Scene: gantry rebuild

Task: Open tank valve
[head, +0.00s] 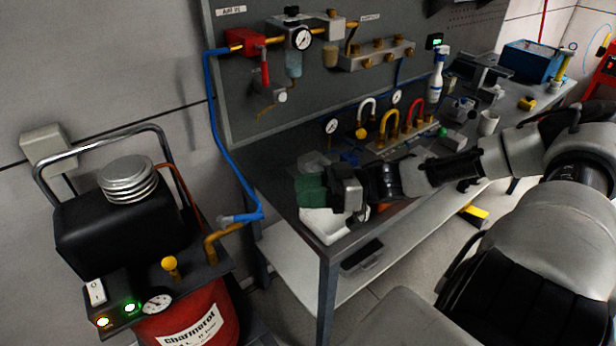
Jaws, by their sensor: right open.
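The red tank (190,318) of a compressor stands at the lower left, cut off by the bottom edge. A yellow knob (170,264) stands upright on top of it, behind a round gauge (157,303). A brass fitting (222,238) rises from the tank to the blue hose (240,170). I cannot tell from this view which of these is the tank valve. My right gripper (308,190) is open, with green fingertips, above the near left end of the workbench. It is apart from the tank, well to its right. My left gripper is not in view.
The workbench (276,203) holds a white tray (326,226), a spray bottle (438,75) and several brass and coloured fittings. A grey panel (345,97) with a regulator and gauge stands behind. The compressor's handle (100,138) arches over its black body. Floor shows between bench and tank.

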